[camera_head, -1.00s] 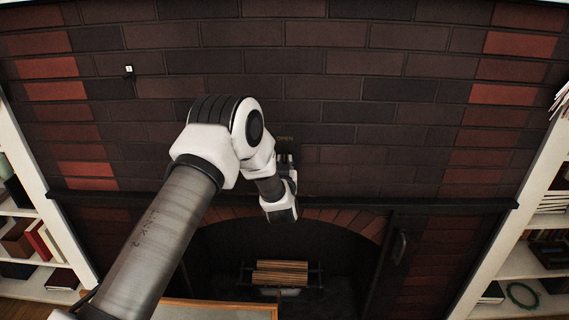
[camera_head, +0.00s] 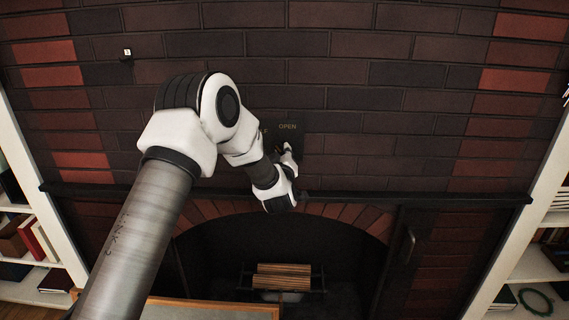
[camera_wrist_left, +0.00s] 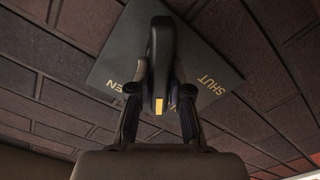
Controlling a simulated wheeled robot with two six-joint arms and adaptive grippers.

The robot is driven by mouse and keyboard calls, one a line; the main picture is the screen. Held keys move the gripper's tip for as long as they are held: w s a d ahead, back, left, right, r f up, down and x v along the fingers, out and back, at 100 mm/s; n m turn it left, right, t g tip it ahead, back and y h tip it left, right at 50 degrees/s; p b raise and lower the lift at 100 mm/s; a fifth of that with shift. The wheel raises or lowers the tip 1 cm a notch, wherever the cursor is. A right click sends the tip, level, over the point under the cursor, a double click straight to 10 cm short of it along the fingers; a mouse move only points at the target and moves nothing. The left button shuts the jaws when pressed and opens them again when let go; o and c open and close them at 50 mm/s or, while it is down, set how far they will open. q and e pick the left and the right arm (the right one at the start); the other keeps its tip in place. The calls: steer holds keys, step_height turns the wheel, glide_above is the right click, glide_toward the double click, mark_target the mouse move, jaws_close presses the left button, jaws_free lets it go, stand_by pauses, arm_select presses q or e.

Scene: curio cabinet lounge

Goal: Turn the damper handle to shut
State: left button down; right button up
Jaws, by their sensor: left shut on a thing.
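The damper handle (camera_wrist_left: 161,50) is a dark bar with a yellow mark at its end. It stands out from a dark plate (camera_wrist_left: 105,72) lettered SHUT and OPEN, the OPEN lettering partly covered. The plate (camera_head: 297,139) is on the brick wall above the fireplace in the head view, OPEN at its top. My left gripper (camera_wrist_left: 160,92) has a finger on each side of the handle and is shut on it. The yellow end lies between the two words in the wrist view. In the head view my left gripper (camera_head: 286,153) is at the plate, its wrist hiding the lower part. My right gripper is not seen.
A dark mantel ledge (camera_head: 445,198) runs just below the plate. Below it is the arched firebox with logs (camera_head: 284,276) on a grate. White bookshelves (camera_head: 541,210) flank both sides. A small switch-like fitting (camera_head: 126,53) is at upper left of the wall.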

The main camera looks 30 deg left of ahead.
arm_select(q)
steer(key=shift+s+a+f+n+b, duration=0.1)
steer(key=shift+f+n+b, duration=0.3)
steer(key=shift+n+b, duration=1.65)
steer(key=shift+s+a+f+n+b, duration=0.1)
steer(key=shift+f+n+b, duration=0.25)
steer(key=shift+n+b, duration=1.65)
steer(key=shift+s+a+f+n+b, duration=0.1)
steer(key=shift+f+n+b, duration=0.3)
steer(key=shift+n+b, duration=1.6)
steer(key=shift+m+b, duration=0.65)
steer(key=c, duration=1.1)
jaws_free()
steer(key=shift+d+r, duration=0.1)
steer(key=shift+w+r, duration=0.1)
steer(key=shift+w, duration=0.05)
steer(key=v, duration=1.2)
